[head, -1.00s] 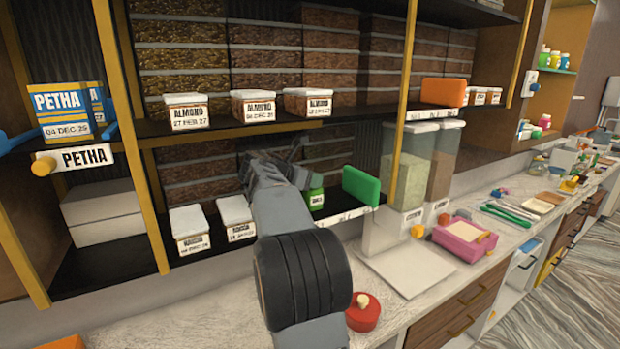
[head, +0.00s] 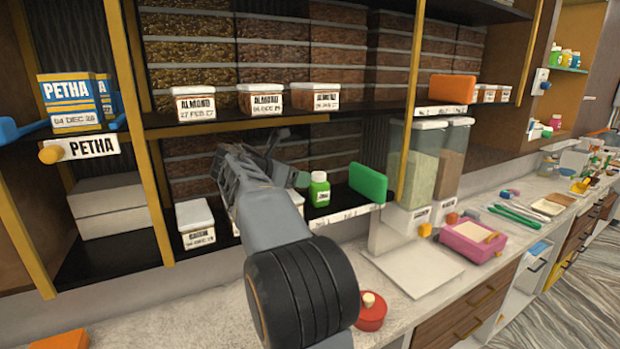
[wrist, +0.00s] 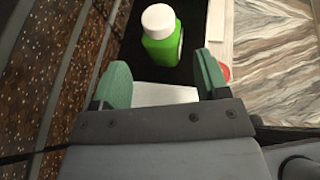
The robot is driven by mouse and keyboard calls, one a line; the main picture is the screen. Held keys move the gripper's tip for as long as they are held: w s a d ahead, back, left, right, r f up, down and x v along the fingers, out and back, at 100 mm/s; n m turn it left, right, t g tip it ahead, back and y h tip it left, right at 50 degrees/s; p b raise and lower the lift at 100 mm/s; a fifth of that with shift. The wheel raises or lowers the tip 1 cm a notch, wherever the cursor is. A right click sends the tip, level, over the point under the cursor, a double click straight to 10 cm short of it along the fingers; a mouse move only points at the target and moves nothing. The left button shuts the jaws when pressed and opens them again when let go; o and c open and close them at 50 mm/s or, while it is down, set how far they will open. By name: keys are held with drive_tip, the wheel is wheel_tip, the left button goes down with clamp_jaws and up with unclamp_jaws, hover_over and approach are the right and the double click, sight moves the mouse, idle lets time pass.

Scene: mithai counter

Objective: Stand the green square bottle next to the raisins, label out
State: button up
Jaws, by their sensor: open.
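The green square bottle (head: 319,189) with a white cap stands upright on the lower shelf, its white label facing out. It also shows in the wrist view (wrist: 162,47), beyond my fingertips. My gripper (wrist: 161,78) is open and empty, a little apart from the bottle; in the head view (head: 262,160) it is over the lower shelf, left of the bottle. White-lidded tubs (head: 195,222) stand on that shelf to the left; their labels look like raisins but are too small to read surely. My arm hides most of the second tub. A white lid (wrist: 165,94) shows between my fingers.
A green block (head: 368,182) stands on the shelf just right of the bottle. Almond tubs (head: 260,99) line the shelf above. A yellow post (head: 408,150) and clear dispensers (head: 428,165) are further right. A red lidded pot (head: 371,311) sits on the counter below.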

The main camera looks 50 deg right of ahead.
drive_tip(key=a+b, duration=0.1)
drive_tip(key=a, duration=0.6)
drive_tip(key=shift+w, duration=0.25)
idle(0.3)
